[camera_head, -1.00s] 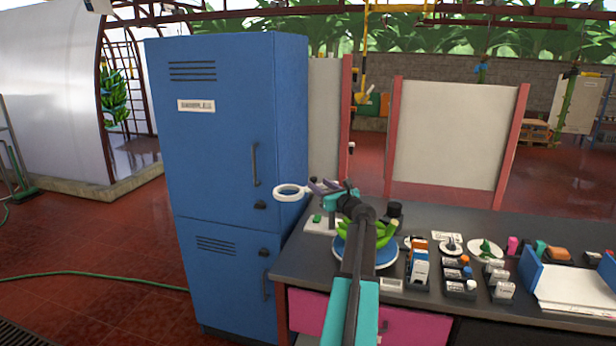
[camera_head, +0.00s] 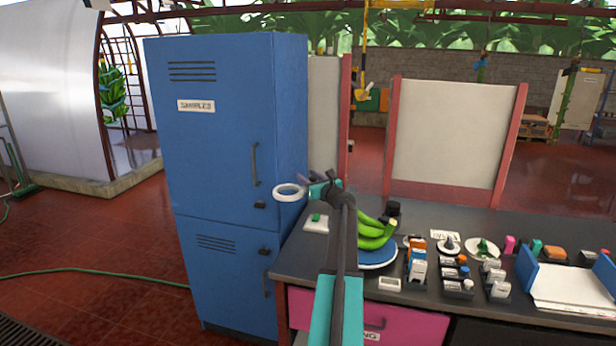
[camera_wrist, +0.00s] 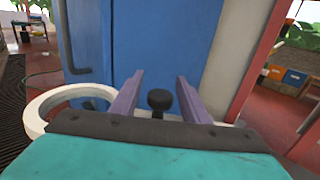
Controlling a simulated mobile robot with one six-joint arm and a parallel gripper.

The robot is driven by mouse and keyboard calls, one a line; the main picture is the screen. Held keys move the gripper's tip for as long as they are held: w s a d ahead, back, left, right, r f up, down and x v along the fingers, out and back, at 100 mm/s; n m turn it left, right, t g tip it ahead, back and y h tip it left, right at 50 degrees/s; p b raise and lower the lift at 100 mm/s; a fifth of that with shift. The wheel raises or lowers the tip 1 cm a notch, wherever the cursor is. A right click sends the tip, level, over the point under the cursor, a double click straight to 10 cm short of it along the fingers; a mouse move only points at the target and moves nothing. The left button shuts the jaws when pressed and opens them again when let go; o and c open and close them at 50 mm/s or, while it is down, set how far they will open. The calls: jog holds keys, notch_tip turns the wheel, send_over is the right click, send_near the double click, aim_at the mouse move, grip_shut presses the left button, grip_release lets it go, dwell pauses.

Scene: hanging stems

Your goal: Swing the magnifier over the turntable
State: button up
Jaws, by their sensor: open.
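The magnifier (camera_head: 290,192) shows as a white ring at the left end of the bench, in front of the blue cabinet. In the wrist view its ring (camera_wrist: 40,112) is at the left, beside my gripper. My gripper (camera_wrist: 160,92) is open, with a dark round knob (camera_wrist: 160,99) between its two purple fingers. I cannot tell whether they touch it. In the head view my gripper (camera_head: 308,180) is just right of the ring. The blue turntable (camera_head: 378,262) carries green bananas (camera_head: 372,238) and is partly hidden by my arm.
The blue cabinet (camera_head: 225,150) stands close behind and left of the magnifier. The dark bench (camera_head: 300,262) holds bottle racks (camera_head: 458,278), dishes (camera_head: 487,248) and a blue paper tray (camera_head: 565,290) to the right. Pale panels (camera_head: 447,135) stand behind the bench.

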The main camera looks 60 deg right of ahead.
jog(key=shift+c, duration=0.5)
grip_shut()
jog(key=shift+w+r, duration=0.1)
